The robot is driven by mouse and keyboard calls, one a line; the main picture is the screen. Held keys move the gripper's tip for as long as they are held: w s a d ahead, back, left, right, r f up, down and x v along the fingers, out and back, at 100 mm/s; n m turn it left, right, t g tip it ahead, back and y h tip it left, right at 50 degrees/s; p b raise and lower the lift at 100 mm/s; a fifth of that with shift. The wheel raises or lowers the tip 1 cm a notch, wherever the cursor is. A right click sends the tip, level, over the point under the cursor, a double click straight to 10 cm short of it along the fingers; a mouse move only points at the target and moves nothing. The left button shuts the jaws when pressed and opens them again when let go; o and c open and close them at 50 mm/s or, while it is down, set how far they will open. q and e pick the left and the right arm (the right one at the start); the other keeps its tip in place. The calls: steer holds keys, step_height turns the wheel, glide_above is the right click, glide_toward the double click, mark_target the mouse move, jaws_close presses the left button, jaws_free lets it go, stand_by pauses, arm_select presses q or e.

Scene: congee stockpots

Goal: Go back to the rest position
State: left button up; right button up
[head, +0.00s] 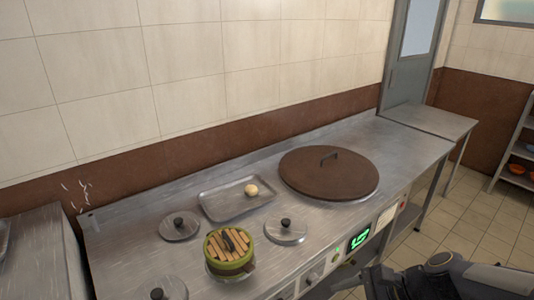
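My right arm comes in at the bottom right of the head view, and its gripper (350,283) is low in front of the counter's control panel. It is dark and partly cut off, so I cannot tell whether it is open or shut. I see nothing held in it. My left gripper is not in view.
The steel counter (405,150) holds a large brown lid (328,174), a tray (225,208) with a pale bun (251,189), a green-sided bamboo steamer (230,251) and small round lids (285,231).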

steer(key=s+d+r+n+t+h+p, duration=0.3)
steer(key=s+r+n, duration=0.5)
steer(key=s+n, duration=0.4)
steer(key=d+n+h, duration=0.1)
steer(key=n+h, duration=0.1)
steer(key=n, duration=0.1)
steer(key=shift+s+d, duration=0.15)
stand_by(1.0)
